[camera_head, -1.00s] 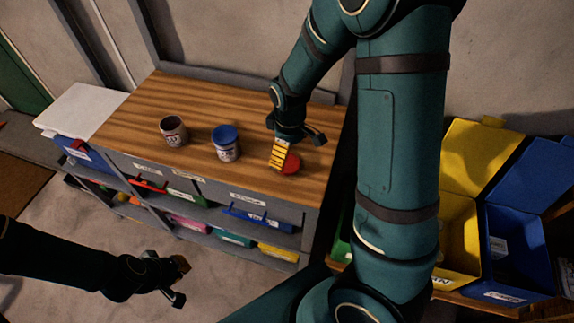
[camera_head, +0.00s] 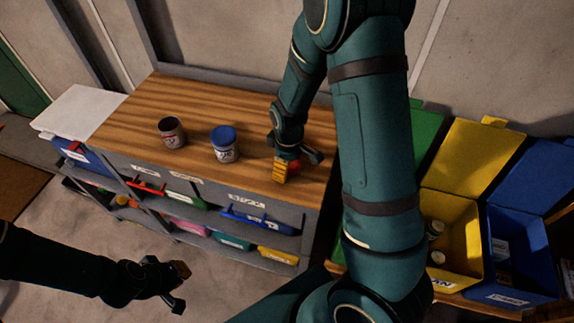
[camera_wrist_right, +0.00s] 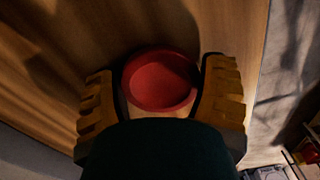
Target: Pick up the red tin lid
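The red tin lid (camera_wrist_right: 160,80) lies on the wooden worktop (camera_head: 120,105), between the two yellow-padded fingers of my right gripper (camera_wrist_right: 160,85) in the wrist view. The fingers stand apart on either side of it, close to its rim; I see no clear grip. In the head view the lid (camera_head: 295,165) shows only partly behind the right gripper (camera_head: 298,166), near the worktop's right front. My left gripper (camera_head: 181,286) is open and empty over the floor, in front of the shelves.
Yellow (camera_head: 452,250) and blue (camera_head: 520,265) open bins stand at the right. Shelves with colored trays lie below the worktop.

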